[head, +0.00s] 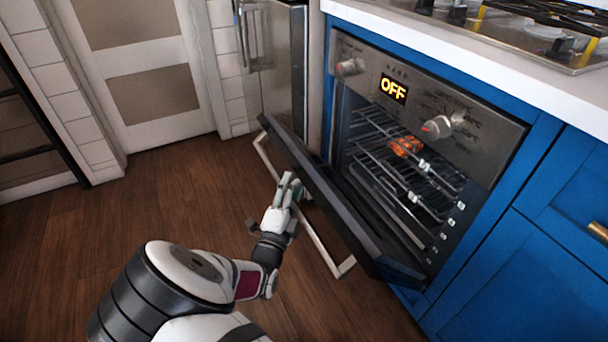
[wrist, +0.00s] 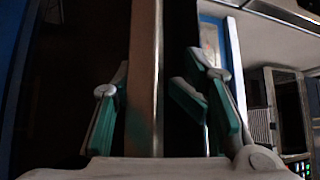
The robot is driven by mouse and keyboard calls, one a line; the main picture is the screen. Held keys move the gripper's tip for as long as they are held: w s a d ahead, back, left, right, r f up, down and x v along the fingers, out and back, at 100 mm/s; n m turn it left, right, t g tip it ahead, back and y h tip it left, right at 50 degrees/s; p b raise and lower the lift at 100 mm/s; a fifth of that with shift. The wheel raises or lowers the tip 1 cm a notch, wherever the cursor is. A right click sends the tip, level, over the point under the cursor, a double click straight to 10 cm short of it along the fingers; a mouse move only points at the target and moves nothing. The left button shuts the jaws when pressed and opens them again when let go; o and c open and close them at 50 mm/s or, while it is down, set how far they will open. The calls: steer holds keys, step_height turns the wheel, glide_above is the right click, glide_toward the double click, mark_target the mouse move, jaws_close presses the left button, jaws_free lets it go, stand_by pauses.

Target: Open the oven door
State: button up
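The oven (head: 370,62) is set in the blue cabinets, with a dark control panel that reads OFF. Its door (head: 350,212) is partly open, tilted outward and down from its lower edge, so the racks inside show. The long pale handle (head: 319,240) runs along the door's outer side. My gripper (head: 290,182) is at the middle of this handle. In the wrist view the handle bar (wrist: 143,80) stands between the two fingers of my gripper (wrist: 160,100). The fingers are apart, with a gap visible on each side of the bar.
A food item (head: 405,146) in orange-red lies on an oven rack (head: 425,190). A steel fridge (head: 280,70) stands left of the oven, close to the door's far end. A white countertop (head: 480,62) with a gas hob is above. The wooden floor (head: 190,190) is clear.

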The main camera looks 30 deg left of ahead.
steer(key=shift+w+d+r, duration=0.45)
steer(key=shift+w+r, duration=0.3)
steer(key=shift+s, duration=0.1)
